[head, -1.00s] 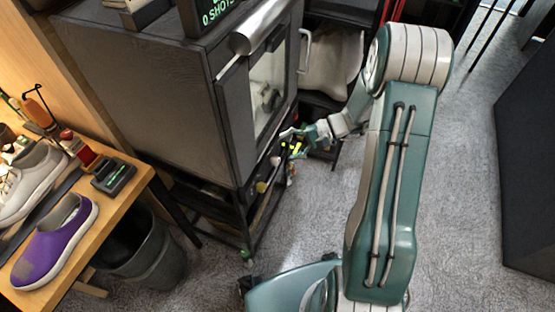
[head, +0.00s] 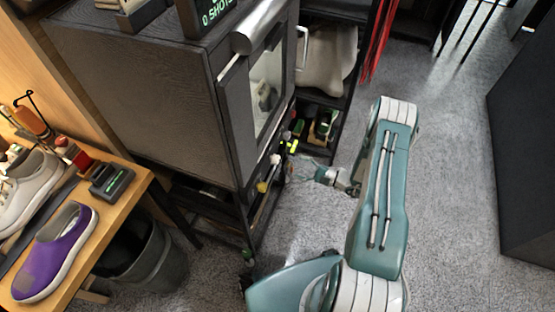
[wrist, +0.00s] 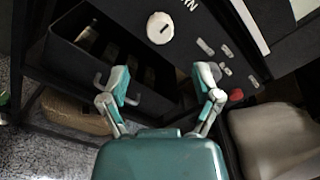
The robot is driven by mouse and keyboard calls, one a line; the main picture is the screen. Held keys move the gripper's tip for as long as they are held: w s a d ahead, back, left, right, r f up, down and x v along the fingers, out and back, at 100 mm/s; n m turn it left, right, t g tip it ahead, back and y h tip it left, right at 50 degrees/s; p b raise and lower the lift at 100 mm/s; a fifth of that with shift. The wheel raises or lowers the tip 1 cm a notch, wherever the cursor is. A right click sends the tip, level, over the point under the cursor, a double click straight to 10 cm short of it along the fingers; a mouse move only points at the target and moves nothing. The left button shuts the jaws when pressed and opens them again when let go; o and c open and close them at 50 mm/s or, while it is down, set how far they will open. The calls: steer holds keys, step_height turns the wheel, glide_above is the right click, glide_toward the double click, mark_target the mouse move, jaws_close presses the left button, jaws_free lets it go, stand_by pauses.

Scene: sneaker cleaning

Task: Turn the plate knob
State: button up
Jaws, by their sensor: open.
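A round white knob (wrist: 160,28) with a dark slot sits on the dark front panel in the wrist view. It is beyond and between my fingertips, apart from them. White lettering is partly visible to its right. I cannot tell which small part of the dark cabinet (head: 135,95) in the head view is this knob. My gripper (wrist: 163,78) is open and empty, its two teal and pale fingers spread wide. In the head view my gripper (head: 308,170) is in front of the cabinet's lower front, its fingertips hard to make out.
In the wrist view, an open dark drawer (wrist: 62,55) with several items lies left of the knob, and small pale switches (wrist: 205,47) lie right. A pale sack (head: 325,60) stands beside the cabinet. A table with a purple shoe (head: 55,252) is at left.

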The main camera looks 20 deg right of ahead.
mark_target(277, 160)
steer(key=x, duration=0.8)
steer(key=shift+w+a, duration=0.2)
steer(key=shift+a, duration=0.15)
jaws_close()
